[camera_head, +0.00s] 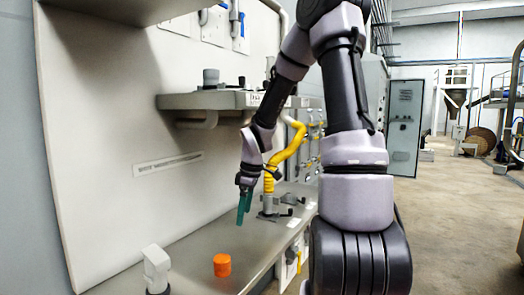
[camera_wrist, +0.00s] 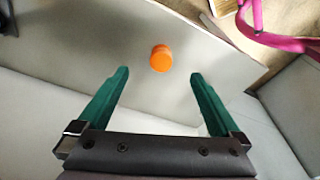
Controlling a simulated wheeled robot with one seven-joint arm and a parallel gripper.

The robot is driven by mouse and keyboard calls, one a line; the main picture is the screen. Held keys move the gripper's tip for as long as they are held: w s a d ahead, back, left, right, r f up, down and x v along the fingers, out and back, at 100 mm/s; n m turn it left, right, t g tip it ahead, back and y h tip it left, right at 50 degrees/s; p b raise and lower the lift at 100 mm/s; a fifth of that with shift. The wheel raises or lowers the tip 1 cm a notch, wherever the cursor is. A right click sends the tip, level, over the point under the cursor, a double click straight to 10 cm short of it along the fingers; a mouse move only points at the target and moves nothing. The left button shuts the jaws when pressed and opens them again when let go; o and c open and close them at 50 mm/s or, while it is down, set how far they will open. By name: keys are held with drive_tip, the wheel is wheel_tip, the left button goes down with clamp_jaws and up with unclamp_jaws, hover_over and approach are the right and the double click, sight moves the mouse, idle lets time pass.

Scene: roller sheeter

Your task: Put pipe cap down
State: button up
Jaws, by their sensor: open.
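An orange pipe cap (camera_head: 222,265) stands on the grey metal counter (camera_head: 195,283), near its front edge. It also shows in the wrist view (camera_wrist: 161,58), beyond the fingertips and between their lines. My gripper (camera_head: 243,210) has green fingers and points down over the counter, behind and to the right of the cap. In the wrist view my gripper (camera_wrist: 158,72) is open, with nothing between its fingers. The cap is apart from both fingers.
A white fitting (camera_head: 156,266) stands on the counter left of the cap. A yellow hose (camera_head: 290,155) and a grey clamp-like fitting (camera_head: 270,208) are close behind my gripper. A shelf (camera_head: 215,100) juts from the back panel. The counter around the cap is clear.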

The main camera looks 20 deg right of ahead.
drive_tip(key=s+r+m+t, duration=0.3)
drive_tip(key=s+r+m, duration=0.4)
drive_tip(key=s+r, duration=0.2)
drive_tip(key=s+a+r+m+t, duration=0.1)
drive_tip(key=s+r+m+t, duration=0.1)
drive_tip(key=s+r+m, duration=0.6)
wheel_tip(320, 180, up, 6)
drive_tip(key=shift+s+a+r+t, duration=0.1)
drive_tip(key=shift+s+a+t, duration=0.25)
drive_tip(key=shift+s, duration=0.4)
